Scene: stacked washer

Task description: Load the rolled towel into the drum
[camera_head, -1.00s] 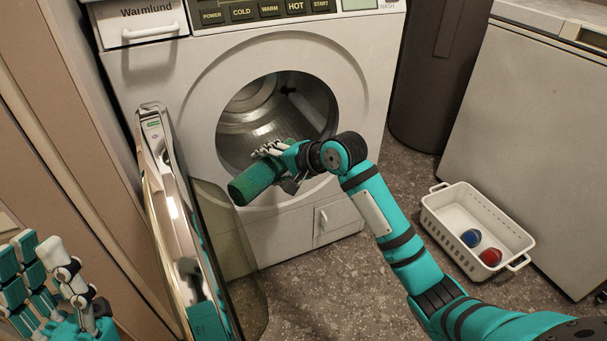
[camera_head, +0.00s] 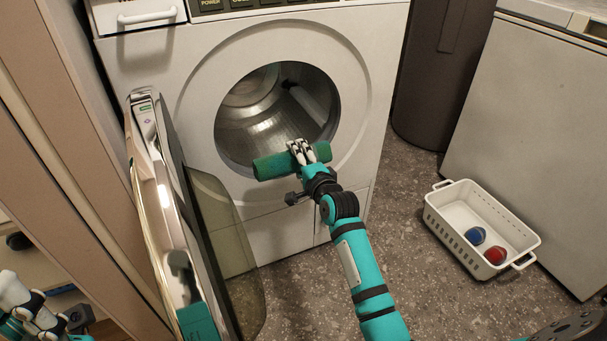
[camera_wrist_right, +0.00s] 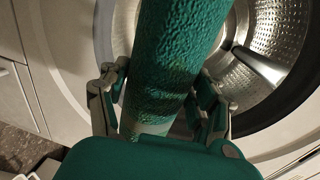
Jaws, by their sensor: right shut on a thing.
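The rolled towel (camera_head: 284,163) is a green roll held level, crosswise in front of the drum opening's lower edge. My right gripper (camera_head: 303,152) is shut around it, nearer its right end. In the right wrist view the towel (camera_wrist_right: 178,60) runs up between the fingers of my right gripper (camera_wrist_right: 160,100). The drum (camera_head: 270,110) is open, and its visible metal inside looks empty. The washer door (camera_head: 165,210) stands swung open to the left. My left gripper (camera_head: 28,305) is at the bottom left corner, partly cut off, away from the towel.
A white basket (camera_head: 450,220) with a blue ball (camera_head: 473,236) and a red ball (camera_head: 495,255) sits on the floor at the right. A dark bin (camera_head: 440,80) and a white chest (camera_head: 545,130) stand behind it. The open door's edge is left of the towel.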

